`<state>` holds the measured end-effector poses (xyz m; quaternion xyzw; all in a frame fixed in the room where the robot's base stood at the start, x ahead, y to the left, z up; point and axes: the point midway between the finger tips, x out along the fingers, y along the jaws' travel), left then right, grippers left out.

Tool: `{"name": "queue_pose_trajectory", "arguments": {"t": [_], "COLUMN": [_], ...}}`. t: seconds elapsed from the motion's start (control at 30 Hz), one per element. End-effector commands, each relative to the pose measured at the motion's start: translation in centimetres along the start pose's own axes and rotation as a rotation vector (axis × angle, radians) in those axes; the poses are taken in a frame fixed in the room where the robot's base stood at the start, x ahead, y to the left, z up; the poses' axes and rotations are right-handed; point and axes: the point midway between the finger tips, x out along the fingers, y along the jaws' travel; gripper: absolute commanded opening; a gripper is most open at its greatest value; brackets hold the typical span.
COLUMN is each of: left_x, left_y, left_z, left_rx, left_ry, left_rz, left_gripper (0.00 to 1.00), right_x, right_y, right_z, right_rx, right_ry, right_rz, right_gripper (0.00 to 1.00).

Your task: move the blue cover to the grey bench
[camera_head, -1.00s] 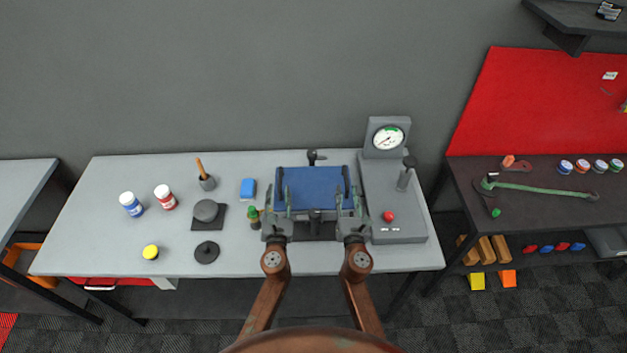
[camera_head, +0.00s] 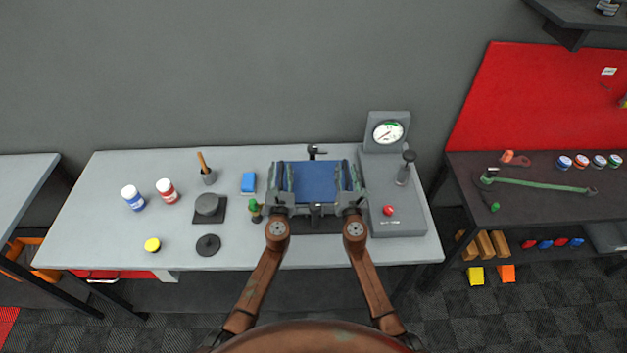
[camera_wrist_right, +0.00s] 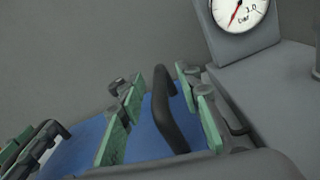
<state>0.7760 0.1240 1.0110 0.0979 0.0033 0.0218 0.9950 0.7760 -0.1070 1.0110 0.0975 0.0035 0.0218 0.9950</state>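The blue cover (camera_head: 315,182) lies flat on the dark fixture at the right part of the grey bench (camera_head: 110,220). It has a black handle at each side; the right handle (camera_wrist_right: 168,115) shows in the right wrist view. My right gripper (camera_head: 348,177) is open, its green fingers on either side of the right handle with gaps showing. My left gripper (camera_head: 283,178) is at the cover's left side, its fingers apart by the left handle (camera_wrist_right: 45,138). The handles are mostly hidden by the fingers in the head view.
A grey gauge console (camera_head: 398,220) with a red button stands close right of the cover. The bench's front left is largely clear.

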Motion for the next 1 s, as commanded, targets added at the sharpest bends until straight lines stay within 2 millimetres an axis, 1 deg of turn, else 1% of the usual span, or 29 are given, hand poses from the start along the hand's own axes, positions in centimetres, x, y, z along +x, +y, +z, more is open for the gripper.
{"name": "queue_pose_trajectory", "arguments": {"t": [0.27,0.7,1.0], "left_x": [0.06,0.04,0.04], "left_y": [0.0,-0.01,-0.01], "left_z": [-0.03,-0.02,-0.03], "left_rx": [0.0,0.0,0.0], "left_ry": [0.0,0.0,0.0], "left_rz": [0.0,0.0,0.0], "left_gripper": [0.31,0.01,0.0], "right_x": [0.07,0.05,0.05], "right_y": [0.0,0.0,-0.02], "right_z": [0.01,0.0,-0.01], "right_rx": [0.001,0.001,0.001], "right_ry": [0.0,0.0,0.0], "right_rz": [0.0,0.0,-0.001], "right_gripper": [0.31,0.01,0.0]}}
